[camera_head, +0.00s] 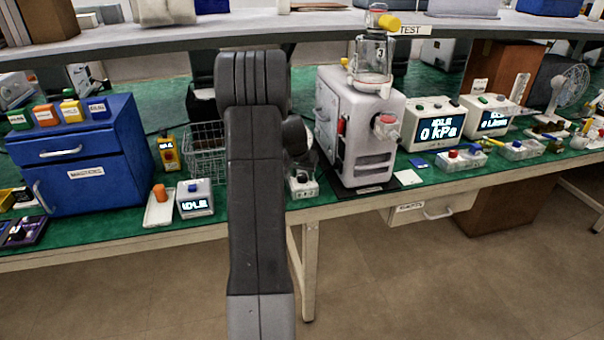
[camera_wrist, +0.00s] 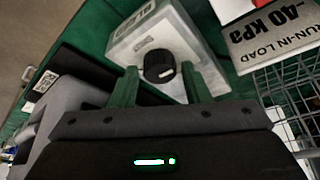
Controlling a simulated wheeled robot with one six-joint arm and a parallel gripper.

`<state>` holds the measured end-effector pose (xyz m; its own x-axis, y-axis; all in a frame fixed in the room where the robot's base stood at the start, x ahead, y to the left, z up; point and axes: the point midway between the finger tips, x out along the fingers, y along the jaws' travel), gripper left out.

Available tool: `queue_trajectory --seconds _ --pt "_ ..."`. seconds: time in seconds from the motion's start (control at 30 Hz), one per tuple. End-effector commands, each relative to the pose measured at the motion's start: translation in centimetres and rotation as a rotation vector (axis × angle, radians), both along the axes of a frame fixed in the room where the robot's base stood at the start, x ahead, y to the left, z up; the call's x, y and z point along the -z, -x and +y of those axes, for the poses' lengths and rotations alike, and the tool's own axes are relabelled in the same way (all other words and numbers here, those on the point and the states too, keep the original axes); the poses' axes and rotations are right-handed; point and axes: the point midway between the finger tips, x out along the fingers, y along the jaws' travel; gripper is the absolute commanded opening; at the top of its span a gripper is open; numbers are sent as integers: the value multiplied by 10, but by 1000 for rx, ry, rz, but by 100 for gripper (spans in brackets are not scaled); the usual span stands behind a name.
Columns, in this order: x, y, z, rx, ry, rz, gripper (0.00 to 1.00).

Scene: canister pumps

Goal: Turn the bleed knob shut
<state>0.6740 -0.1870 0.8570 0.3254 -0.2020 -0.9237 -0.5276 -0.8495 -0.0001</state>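A black round knob (camera_wrist: 159,66) sits on a pale grey box (camera_wrist: 133,40) with a small label, in the wrist view. My gripper (camera_wrist: 160,72) is open, with one green finger on each side of the knob and a gap showing at both sides. I cannot tell how far down the fingers reach around it. In the head view a small white box (camera_head: 304,189) stands at the bench's front edge, just right of my arm, and looks like the same box. My gripper's fingers are hidden there.
A wire basket (camera_wrist: 290,95) and a "-40 kPa RUN-IN LOAD" card (camera_wrist: 275,35) are close on the wrist view's right. The white test machine (camera_head: 345,130) stands right of my arm. A blue cabinet (camera_head: 100,190) is at left. The floor in front is clear.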

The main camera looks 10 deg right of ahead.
Motion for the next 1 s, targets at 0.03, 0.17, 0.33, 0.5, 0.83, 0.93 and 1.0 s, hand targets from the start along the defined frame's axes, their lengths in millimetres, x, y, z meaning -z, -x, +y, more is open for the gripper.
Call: queue_trajectory --seconds 0.03,0.17,0.33,0.5,0.83,0.93,1.0 --pt "0 0 0 0 0 0 33" --pt "0 0 0 0 0 0 7" --pt "0 0 0 -4 0 0 8" --pt "-1 1 0 -41 -1 1 8" --pt "-2 1 -1 -257 -2 0 8" --pt "-1 1 -2 -349 -2 -1 8" --pt "0 1 -2 -417 -2 -1 8"
